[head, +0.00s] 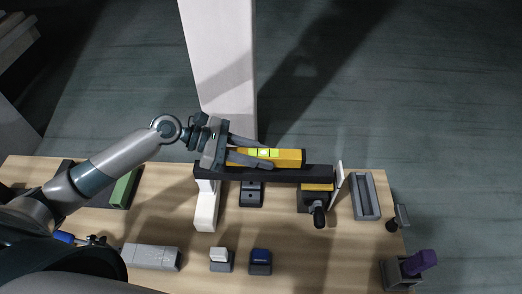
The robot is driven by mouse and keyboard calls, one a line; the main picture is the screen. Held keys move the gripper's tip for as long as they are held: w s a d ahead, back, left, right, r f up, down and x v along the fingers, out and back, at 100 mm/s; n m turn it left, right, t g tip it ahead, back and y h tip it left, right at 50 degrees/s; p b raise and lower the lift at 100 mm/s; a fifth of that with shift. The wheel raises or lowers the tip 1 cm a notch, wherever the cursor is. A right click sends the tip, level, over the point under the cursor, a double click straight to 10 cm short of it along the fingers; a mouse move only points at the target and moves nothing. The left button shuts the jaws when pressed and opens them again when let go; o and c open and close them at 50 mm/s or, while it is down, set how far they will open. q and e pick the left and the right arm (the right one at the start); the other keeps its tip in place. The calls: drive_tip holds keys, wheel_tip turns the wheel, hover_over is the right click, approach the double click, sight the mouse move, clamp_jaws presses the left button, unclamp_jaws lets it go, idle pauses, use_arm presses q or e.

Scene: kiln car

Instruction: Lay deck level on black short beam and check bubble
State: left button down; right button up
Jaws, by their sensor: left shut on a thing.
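The deck level (291,157) is a yellow bar with a bright green-yellow vial window on top. It lies lengthwise along the black short beam (265,172); whether it rests on the beam or sits just above it I cannot tell. My left gripper (254,153) is shut on the level near its left end, with its fingers along the two sides. The bubble inside the vial is too small to read clearly. The black beam spans from a white support (206,205) on the left to a dark stand with yellow (316,198) on the right. My right gripper is not in view.
A white upright plate (338,180) and a grey channel block (365,195) stand right of the beam. A purple-topped piece (419,262) is at the right corner. A grey block (150,257), small white (219,255) and blue (260,257) pieces stand in front. A pale column rises behind.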

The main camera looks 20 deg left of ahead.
use_arm(q)
drive_tip(key=shift+f, duration=0.75)
drive_tip(key=shift+r+p, duration=0.1)
drive_tip(key=shift+p, duration=0.3)
idle(0.5)
drive_tip(key=shift+p, duration=0.65)
drive_tip(key=shift+f, duration=0.35)
idle(0.5)
drive_tip(key=shift+f, duration=0.35)
idle(0.5)
